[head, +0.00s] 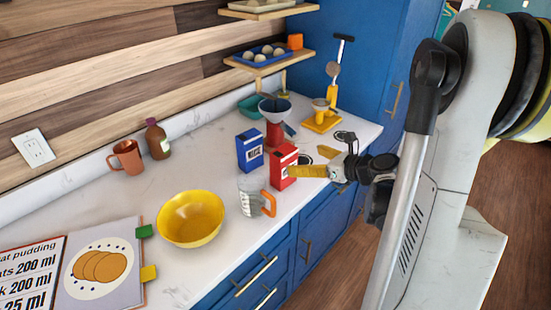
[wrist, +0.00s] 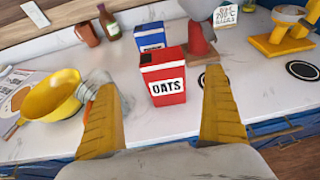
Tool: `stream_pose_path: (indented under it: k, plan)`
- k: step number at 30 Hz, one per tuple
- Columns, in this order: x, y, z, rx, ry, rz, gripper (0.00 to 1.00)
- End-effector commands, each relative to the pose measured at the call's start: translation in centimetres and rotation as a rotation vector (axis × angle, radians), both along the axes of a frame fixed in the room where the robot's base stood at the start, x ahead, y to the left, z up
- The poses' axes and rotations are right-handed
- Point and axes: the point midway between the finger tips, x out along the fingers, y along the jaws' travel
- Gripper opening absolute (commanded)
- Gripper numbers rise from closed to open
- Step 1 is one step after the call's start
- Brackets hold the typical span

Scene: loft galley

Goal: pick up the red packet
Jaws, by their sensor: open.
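The red packet (head: 283,166) stands upright on the white counter near its front edge. In the wrist view the red packet (wrist: 165,78) shows a white label reading OATS. My gripper (wrist: 166,100) is open, with its two yellow fingers spread wide and the packet beyond them, seen in the gap. In the head view my gripper (head: 305,171) reaches in from the right, and its yellow finger overlaps the packet's right side in the picture. I cannot tell whether it touches. Nothing is held.
A blue packet (head: 250,150) stands behind and left of the red one. A glass measuring jug (head: 247,198) with an orange handle stands close at the left, beside a yellow bowl (head: 190,218). A red-based funnel stand (head: 273,132) is behind. A yellow scale (head: 321,121) stands farther back.

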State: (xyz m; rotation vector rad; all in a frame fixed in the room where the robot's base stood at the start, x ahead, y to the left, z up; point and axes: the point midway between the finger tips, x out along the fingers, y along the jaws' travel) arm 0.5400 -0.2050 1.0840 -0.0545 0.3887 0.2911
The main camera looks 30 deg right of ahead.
Motion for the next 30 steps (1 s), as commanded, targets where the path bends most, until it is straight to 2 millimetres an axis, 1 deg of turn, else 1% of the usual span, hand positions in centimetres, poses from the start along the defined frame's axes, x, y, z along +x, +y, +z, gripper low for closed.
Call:
stream_pose_path:
  k: [3, 6, 9, 14, 22, 24, 30]
  plan:
    - [1.8, 0.7, -1.0, 0.003, 0.0, 0.004, 1.0]
    - [3.3, 1.1, -1.6, 0.001, 0.0, 0.004, 1.0]
    - [4.2, 1.3, -2.0, 0.0, 0.001, 0.004, 1.0]
    - [5.0, 1.5, -2.2, -0.001, 0.001, 0.004, 1.0]
    - [8.8, 2.1, -3.6, -0.001, 0.001, 0.006, 1.0]
    - [9.3, 2.2, -3.8, -0.002, 0.0, 0.004, 1.0]
    - [9.3, 2.2, -3.7, -0.001, 0.001, 0.003, 1.0]
